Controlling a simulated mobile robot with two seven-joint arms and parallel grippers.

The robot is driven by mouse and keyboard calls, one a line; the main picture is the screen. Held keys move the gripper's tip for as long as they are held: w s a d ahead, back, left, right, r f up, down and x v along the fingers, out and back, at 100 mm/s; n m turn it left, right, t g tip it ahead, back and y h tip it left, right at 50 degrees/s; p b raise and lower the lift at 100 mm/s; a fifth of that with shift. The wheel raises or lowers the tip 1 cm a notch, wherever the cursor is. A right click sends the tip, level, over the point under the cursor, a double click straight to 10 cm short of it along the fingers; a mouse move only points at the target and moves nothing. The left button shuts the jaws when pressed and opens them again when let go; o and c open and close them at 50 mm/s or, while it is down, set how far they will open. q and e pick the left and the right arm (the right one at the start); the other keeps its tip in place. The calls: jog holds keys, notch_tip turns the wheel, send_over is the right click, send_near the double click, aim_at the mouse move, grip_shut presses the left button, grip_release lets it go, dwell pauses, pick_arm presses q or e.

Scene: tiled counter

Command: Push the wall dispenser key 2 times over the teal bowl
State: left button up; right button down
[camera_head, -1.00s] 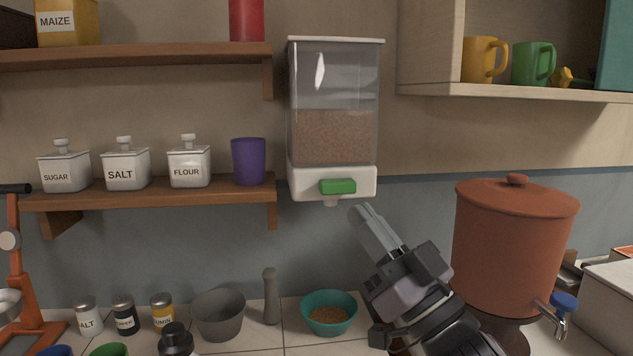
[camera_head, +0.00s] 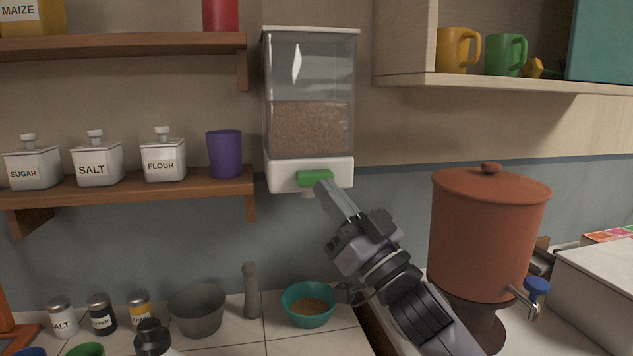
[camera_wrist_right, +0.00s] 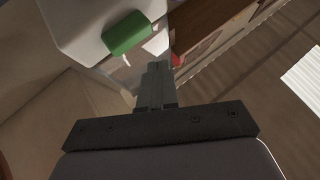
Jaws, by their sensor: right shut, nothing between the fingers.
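The wall dispenser (camera_head: 308,130) hangs on the wall, its clear hopper partly filled with brown grain. Its green key (camera_head: 314,178) is on the white base; it also shows in the right wrist view (camera_wrist_right: 127,34). My right gripper (camera_head: 324,186) is shut and empty, its tips at the lower right of the key in the head view. In the wrist view the fingertips (camera_wrist_right: 155,68) lie just below the key; I cannot tell whether they touch it. The teal bowl (camera_head: 290,297) stands on the counter below the dispenser, with some brown grain inside. My left gripper is out of view.
A large terracotta pot (camera_head: 484,235) with a blue-handled tap stands right of my arm. A grey bowl (camera_head: 197,312) and a grey pepper mill (camera_head: 251,290) stand left of the teal bowl. Wooden shelf (camera_head: 130,192) with jars and a purple cup is at left.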

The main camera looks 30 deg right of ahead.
jog(key=shift+w+d, duration=0.25)
jog(key=shift+w, duration=0.75)
dwell(1.3)
jog(key=shift+w+d, duration=0.1)
jog(key=shift+w, duration=0.35)
jog(key=shift+w+d, duration=0.2)
jog(key=shift+w, duration=0.45)
dwell(0.8)
jog(key=shift+s, duration=0.1)
jog(key=shift+s+a+p, duration=0.3)
jog(key=shift+s+p, duration=0.05)
jog(key=shift+s, duration=0.6)
jog(key=shift+s, duration=0.1)
jog(key=s, duration=0.2)
jog(key=s+a, duration=0.1)
jog(key=s, duration=0.1)
jog(key=shift+s+a+p, duration=0.15)
jog(key=shift+s+p, duration=0.2)
